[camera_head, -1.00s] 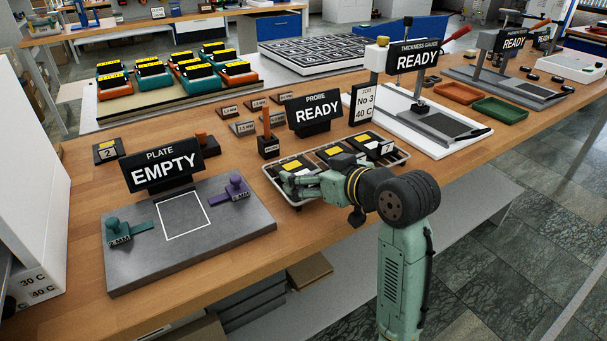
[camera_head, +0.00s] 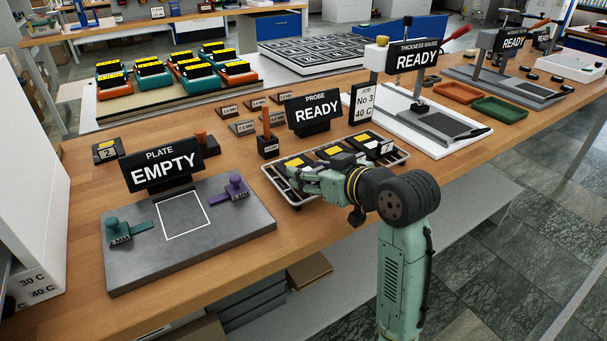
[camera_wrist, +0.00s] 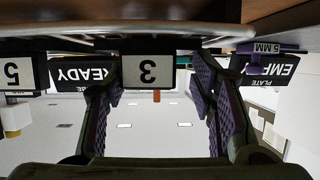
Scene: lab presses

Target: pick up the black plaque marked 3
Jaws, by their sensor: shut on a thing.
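The black plaque marked 3 (camera_wrist: 148,70) shows upside down in the wrist view, with its white label facing the camera. My gripper (camera_wrist: 158,82) is shut on it, with a purple ribbed finger pad at either side. In the head view my gripper (camera_head: 292,176) is at the near left end of a wire tray (camera_head: 402,156) with several black plaques. My fingers and hand cover much of the held plaque there. I cannot tell whether it still touches the tray.
A plaque marked 5 (camera_wrist: 12,73) is beside it in the wrist view. The PROBE sign (camera_head: 315,112) and a block with an orange handle (camera_head: 267,143) stand behind the tray. The grey plate (camera_head: 130,265) at left has an empty white square.

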